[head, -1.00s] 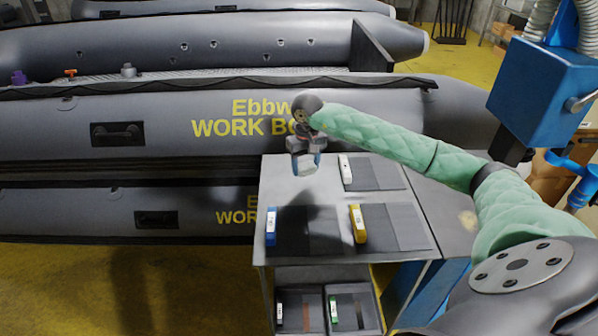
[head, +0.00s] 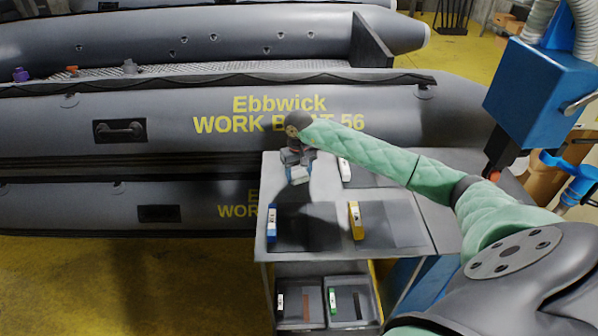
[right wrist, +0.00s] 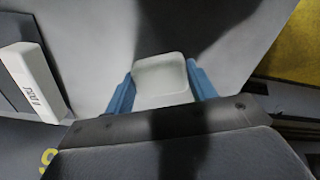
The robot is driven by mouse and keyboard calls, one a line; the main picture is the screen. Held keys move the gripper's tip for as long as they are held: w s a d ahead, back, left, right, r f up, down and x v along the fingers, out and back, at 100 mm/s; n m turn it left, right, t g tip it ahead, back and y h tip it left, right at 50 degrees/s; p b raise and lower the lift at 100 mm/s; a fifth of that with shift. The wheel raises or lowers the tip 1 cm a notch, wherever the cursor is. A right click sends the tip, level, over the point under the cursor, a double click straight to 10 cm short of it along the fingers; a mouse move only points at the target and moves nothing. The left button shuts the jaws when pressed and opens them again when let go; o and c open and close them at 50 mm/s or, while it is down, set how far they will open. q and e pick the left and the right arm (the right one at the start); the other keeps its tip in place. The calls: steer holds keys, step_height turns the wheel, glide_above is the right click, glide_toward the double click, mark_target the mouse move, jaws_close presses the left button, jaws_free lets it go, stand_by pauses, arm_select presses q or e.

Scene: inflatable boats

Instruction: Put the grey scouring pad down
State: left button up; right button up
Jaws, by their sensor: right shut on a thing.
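My right gripper (head: 298,180) is over the back left part of the grey cart top (head: 281,189). It is shut on a pale grey pad, the scouring pad (right wrist: 160,76), which shows between its two blue fingers in the right wrist view. In the head view the pad (head: 299,174) is small and partly covered by the gripper. It is close to the cart top; I cannot tell whether it touches. My left gripper is not in view.
Dark mats with a white block (head: 345,170), a blue block (head: 271,222) and a yellow block (head: 356,221) lie on the cart. Bins (head: 350,304) stand on its lower shelf. A grey inflatable boat (head: 60,125) lies behind. A blue machine (head: 540,90) stands right.

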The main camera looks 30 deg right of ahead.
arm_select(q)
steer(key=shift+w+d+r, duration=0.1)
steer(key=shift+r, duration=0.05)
arm_select(e)
steer(key=shift+f, duration=0.1)
steer(key=o, duration=0.5)
steer(key=shift+c, duration=0.2)
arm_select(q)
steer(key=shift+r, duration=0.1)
arm_select(e)
steer(key=o, duration=0.4)
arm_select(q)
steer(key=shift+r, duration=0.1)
